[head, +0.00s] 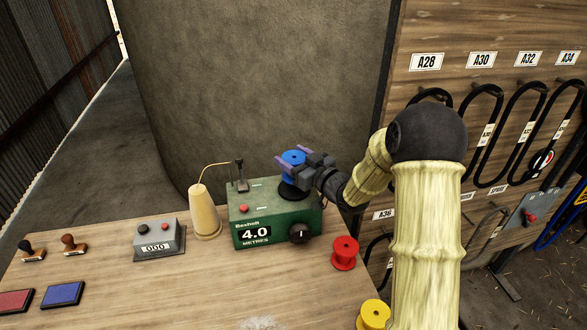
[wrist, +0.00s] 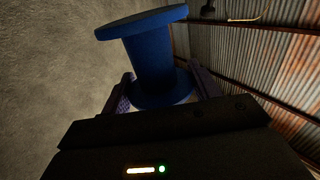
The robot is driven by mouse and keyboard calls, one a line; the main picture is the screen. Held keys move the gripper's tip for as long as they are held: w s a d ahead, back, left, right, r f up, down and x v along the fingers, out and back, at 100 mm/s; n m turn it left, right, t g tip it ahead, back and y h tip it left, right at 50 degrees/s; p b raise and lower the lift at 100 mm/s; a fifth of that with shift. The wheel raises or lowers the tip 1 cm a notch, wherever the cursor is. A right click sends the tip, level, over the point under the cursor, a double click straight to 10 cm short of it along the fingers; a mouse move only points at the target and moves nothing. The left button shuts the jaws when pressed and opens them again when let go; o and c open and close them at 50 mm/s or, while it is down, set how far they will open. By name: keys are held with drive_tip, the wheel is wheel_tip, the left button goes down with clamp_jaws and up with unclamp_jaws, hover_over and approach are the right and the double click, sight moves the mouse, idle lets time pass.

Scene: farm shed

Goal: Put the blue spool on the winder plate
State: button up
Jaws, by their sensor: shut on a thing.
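The blue spool (head: 292,158) is upright between the fingers of my gripper (head: 294,170), just above the black winder plate (head: 293,191) on top of the green Rexholt machine (head: 262,221). My gripper is shut on the spool and reaches it from the right. In the wrist view the blue spool (wrist: 152,55) stands between the two fingers (wrist: 158,90), gripped near its lower flange. The fingers hide the spool's lower part in the head view, so I cannot tell whether it touches the plate.
A red spool (head: 344,253) and a yellow spool (head: 373,315) stand at the bench's right edge. A thread cone (head: 204,212) and a grey counter box (head: 159,240) stand left of the machine. Stamps (head: 73,243) and ink pads (head: 63,294) lie far left. A lever (head: 241,175) rises beside the plate.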

drive_tip(key=shift+f, duration=1.85)
drive_tip(key=shift+f, duration=0.1)
drive_tip(key=o, duration=1)
drive_tip(key=shift+c, duration=0.2)
drive_tip(key=shift+r+p, duration=0.2)
drive_tip(key=shift+p, duration=0.1)
drive_tip(key=b+v, duration=0.3)
drive_tip(key=v, duration=0.9)
drive_tip(key=shift+f, duration=0.15)
